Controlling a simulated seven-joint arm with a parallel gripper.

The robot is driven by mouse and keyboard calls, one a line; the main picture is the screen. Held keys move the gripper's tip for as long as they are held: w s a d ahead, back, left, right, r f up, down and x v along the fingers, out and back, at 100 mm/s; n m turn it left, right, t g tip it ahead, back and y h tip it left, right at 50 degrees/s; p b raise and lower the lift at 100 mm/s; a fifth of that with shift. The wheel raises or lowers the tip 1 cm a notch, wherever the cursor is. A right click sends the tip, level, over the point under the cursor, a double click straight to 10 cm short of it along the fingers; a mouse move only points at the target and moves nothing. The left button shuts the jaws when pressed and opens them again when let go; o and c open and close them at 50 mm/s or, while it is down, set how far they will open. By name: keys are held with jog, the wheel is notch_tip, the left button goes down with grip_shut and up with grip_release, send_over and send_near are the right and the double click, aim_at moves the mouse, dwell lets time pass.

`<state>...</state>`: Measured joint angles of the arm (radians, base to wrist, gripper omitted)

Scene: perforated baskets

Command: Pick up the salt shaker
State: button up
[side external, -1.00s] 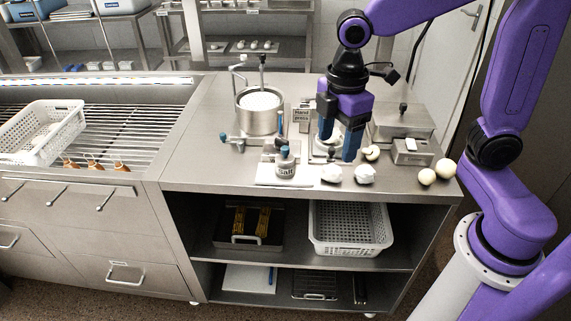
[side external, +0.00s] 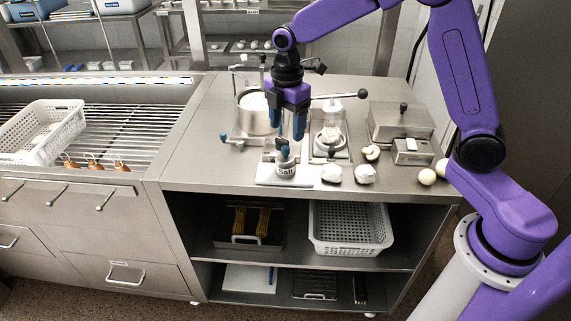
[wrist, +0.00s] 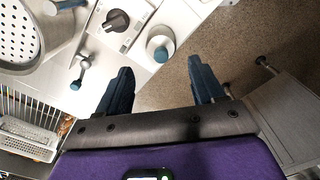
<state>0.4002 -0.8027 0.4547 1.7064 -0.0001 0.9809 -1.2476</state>
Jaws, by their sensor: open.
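The salt shaker (side external: 285,168) is a small steel pot with a teal top and a "Salt" label. It stands upright on a white board (side external: 262,180) near the counter's front edge. My gripper (side external: 287,132) is open and empty, pointing down above the shaker and apart from it. In the wrist view the round shaker (wrist: 158,40) with its teal cap lies just beyond the gap between the spread fingertips of my gripper (wrist: 161,65).
A steel pot (side external: 256,120) with a handle stands behind left. A hand press (side external: 330,140) with a long lever is on the right. White lumps (side external: 365,174) lie to the right of the shaker. The counter at left is clear.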

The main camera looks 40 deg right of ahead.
aim_at(287, 147)
notch_tip(287, 147, down, 7)
jog(key=shift+r, duration=0.1)
jog(key=shift+a+f, duration=0.15)
jog(key=shift+f, duration=1.15)
jog(key=shift+a+f, duration=0.15)
jog(key=shift+f, duration=1.1)
jog(key=c, duration=0.9)
